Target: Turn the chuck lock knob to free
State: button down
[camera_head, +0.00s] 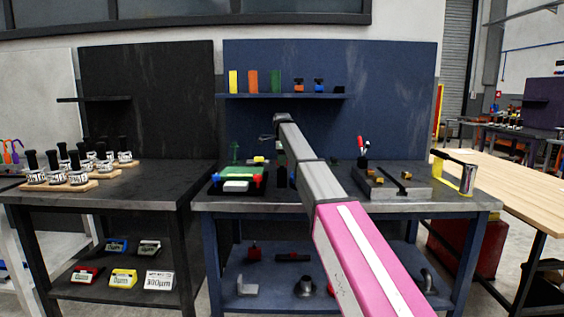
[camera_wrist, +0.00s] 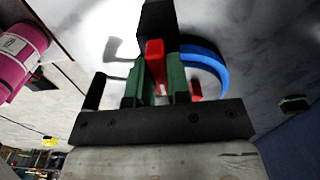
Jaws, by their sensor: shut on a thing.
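In the wrist view my gripper (camera_wrist: 155,82) has green fingers in front of a dark mounting plate. The fingers stand on either side of a red knob-like piece (camera_wrist: 155,55) and are shut on it. A black block (camera_wrist: 158,18) lies just beyond the red piece. A blue curved part (camera_wrist: 208,62) arches to the right of the fingers. A smaller red piece (camera_wrist: 196,90) shows beside the right finger. In the head view a green fixture (camera_head: 237,196) with red and blue ends sits on the dark-blue bench. My arm hides much of the area to its right, and my gripper is not clear there.
A grey slotted block (camera_head: 392,190) and a yellow-framed tool (camera_head: 466,178) stand on the bench's right side. A shelf (camera_head: 283,96) with small coloured items hangs behind. The left bench (camera_head: 150,190) holds several black-handled stamps. The bench front between fixture and slotted block is partly covered by my arm.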

jog(key=n, duration=0.8)
jog(key=shift+n, duration=0.3)
jog(key=n, duration=0.4)
jog(key=shift+n, duration=0.3)
jog(key=n, duration=0.4)
jog(key=shift+n, duration=0.3)
jog(key=c, duration=1.1)
grip_release()
